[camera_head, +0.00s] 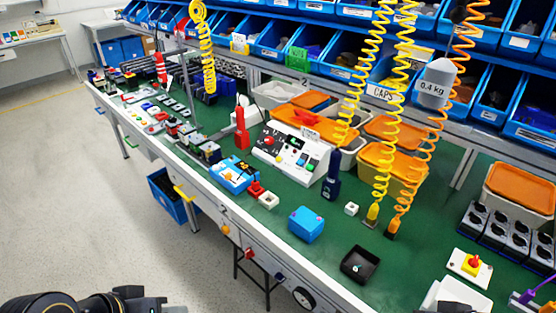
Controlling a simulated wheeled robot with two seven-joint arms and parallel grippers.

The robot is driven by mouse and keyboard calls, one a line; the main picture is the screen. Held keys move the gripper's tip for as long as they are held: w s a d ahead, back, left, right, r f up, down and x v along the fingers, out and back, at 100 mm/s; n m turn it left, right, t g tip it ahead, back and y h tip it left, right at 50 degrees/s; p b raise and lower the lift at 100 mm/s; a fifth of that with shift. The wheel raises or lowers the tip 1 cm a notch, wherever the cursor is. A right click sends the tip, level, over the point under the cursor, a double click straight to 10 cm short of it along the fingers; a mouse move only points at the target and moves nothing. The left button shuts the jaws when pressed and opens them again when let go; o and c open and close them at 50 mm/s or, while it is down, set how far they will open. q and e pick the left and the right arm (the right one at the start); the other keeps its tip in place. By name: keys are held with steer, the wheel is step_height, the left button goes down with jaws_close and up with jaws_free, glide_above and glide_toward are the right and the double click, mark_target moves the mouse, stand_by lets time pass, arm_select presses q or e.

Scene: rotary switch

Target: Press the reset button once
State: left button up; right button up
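A white sloped control box (290,150) stands on the green bench top, with a red knob or button (269,140), a dark display and small green and blue buttons (307,163) on its face. A yellow switch with a red top (471,264) sits on a white plate at the right. No readable label tells me which button is the reset button. Dark links of my arm (85,303) show at the bottom left, away from the bench. I see no fingertips of either gripper, and nothing of mine touches the controls.
Coiled yellow and orange hoses (381,140) hang over the bench right of the control box. A blue box (306,224) and a black tray (359,264) stand near the front edge. Orange-lidded bins (384,160) stand behind. Bare green surface (265,218) lies in front of the control box.

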arm_select(q)
jaws_close()
stand_by(1.5)
